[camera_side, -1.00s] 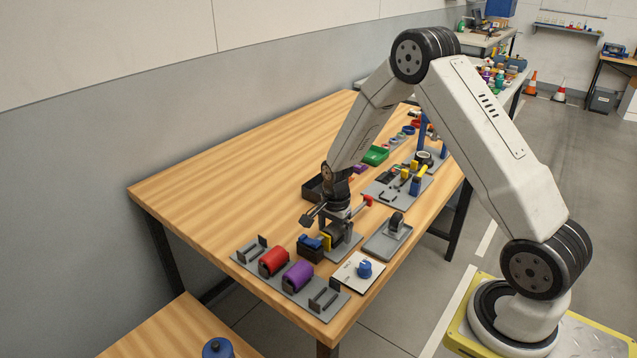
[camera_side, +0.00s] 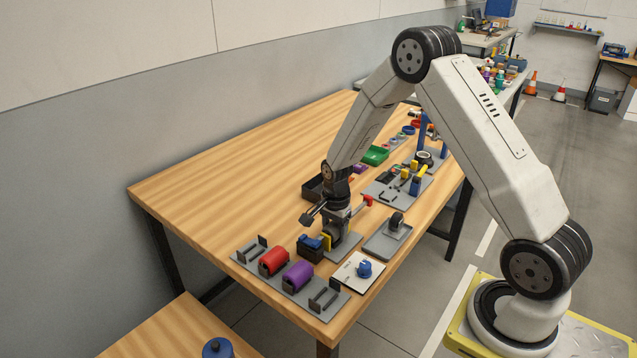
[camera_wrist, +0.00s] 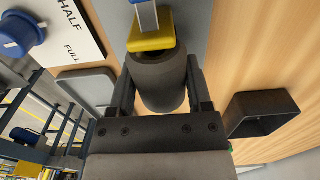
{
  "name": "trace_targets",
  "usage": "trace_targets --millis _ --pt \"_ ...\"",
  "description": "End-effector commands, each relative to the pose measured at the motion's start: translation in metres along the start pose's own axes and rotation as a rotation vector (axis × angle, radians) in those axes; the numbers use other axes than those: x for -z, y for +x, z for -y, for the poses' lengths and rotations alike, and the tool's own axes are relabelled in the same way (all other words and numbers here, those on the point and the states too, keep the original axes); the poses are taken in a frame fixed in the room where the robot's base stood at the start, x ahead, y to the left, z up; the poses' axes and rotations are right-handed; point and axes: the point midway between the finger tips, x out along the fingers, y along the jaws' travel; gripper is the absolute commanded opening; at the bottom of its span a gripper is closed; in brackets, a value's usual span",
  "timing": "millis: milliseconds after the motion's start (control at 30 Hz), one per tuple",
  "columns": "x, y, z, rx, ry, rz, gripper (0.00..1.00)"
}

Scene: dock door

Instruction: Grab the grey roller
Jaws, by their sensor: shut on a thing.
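A dark grey roller (camera_wrist: 162,88) fills the space between the two fingers of my gripper (camera_wrist: 160,72) in the wrist view, and the fingers are shut on its sides. A yellow block (camera_wrist: 151,40) with a blue and white part lies right by the roller's far end. In the side view my gripper (camera_side: 336,236) is low over a grey plate (camera_side: 348,245) near the table's front, beside a dark block with blue and yellow parts (camera_side: 312,246). The roller is mostly hidden by the gripper there.
Red (camera_side: 273,261) and purple (camera_side: 298,275) rollers sit on a plate with brackets at the front. A white card with a blue knob (camera_side: 364,269) and a grey tray (camera_side: 377,248) lie to the right. An open dark box (camera_wrist: 260,114) stands nearby. The table's left side is clear.

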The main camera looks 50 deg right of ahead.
Motion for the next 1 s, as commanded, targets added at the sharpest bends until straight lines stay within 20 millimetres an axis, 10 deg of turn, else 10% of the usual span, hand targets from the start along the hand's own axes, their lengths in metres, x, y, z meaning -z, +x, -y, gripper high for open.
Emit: trace_targets --millis 333,1000 --pt "0.000 -0.029 0.001 0.003 0.000 -0.002 0.00" --pt "-0.016 -0.097 -0.068 0.000 0.001 -0.001 0.00"
